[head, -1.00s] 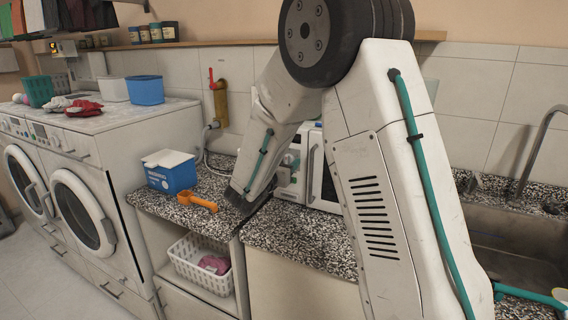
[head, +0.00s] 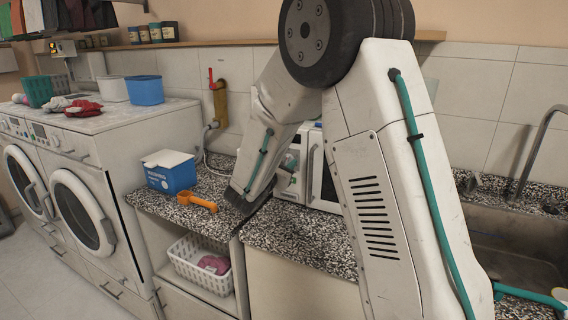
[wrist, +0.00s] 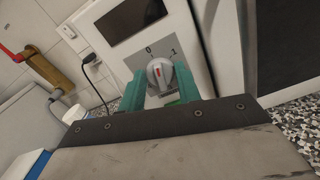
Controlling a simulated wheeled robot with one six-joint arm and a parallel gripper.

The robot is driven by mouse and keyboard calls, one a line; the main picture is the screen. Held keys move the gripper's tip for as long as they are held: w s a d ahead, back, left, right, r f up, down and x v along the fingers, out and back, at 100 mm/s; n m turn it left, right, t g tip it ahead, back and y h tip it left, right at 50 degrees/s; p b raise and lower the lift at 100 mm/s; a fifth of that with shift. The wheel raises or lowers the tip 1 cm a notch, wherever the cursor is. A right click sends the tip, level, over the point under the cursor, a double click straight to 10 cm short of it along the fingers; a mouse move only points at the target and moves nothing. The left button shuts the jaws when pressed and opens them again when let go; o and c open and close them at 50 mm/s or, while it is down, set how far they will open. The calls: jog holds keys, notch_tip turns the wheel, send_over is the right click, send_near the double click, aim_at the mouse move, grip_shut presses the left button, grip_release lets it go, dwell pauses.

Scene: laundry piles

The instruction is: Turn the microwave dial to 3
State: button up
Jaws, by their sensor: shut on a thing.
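The white microwave (head: 313,165) stands on the speckled counter, partly hidden by my arm in the head view. In the wrist view its front panel (wrist: 191,50) carries a dark display (wrist: 128,18) and a grey round dial (wrist: 160,72) with a small red mark. The marks 0 and 1 are readable above the dial; the red mark faces up in the picture, near the 0. Other numbers are hidden or too small to read. My gripper (wrist: 160,82) has its teal fingers on either side of the dial, shut on it.
A blue washing-powder box (head: 170,176) and an orange scoop (head: 197,202) lie on the counter left of my wrist. A white basket (head: 200,268) sits on the shelf below. A sink (head: 510,245) is at the right. A black plug and cord (wrist: 88,62) hang beside the microwave.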

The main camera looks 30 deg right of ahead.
jog(key=m, duration=0.4)
jog(key=shift+m, duration=0.3)
jog(key=m, duration=0.4)
jog(key=shift+s+f, duration=0.1)
jog(key=shift+f, duration=0.05)
jog(key=m, duration=0.8)
jog(key=shift+f+m, duration=0.15)
jog(key=shift+m, duration=0.15)
jog(key=m, duration=0.3)
jog(key=shift+m, duration=0.3)
jog(key=m, duration=0.4)
jog(key=shift+f+m, duration=0.1)
jog(key=shift+m, duration=0.2)
jog(key=m, duration=0.3)
jog(key=shift+m, duration=0.3)
jog(key=shift+f+m, duration=0.1)
jog(key=shift+m, duration=1.8)
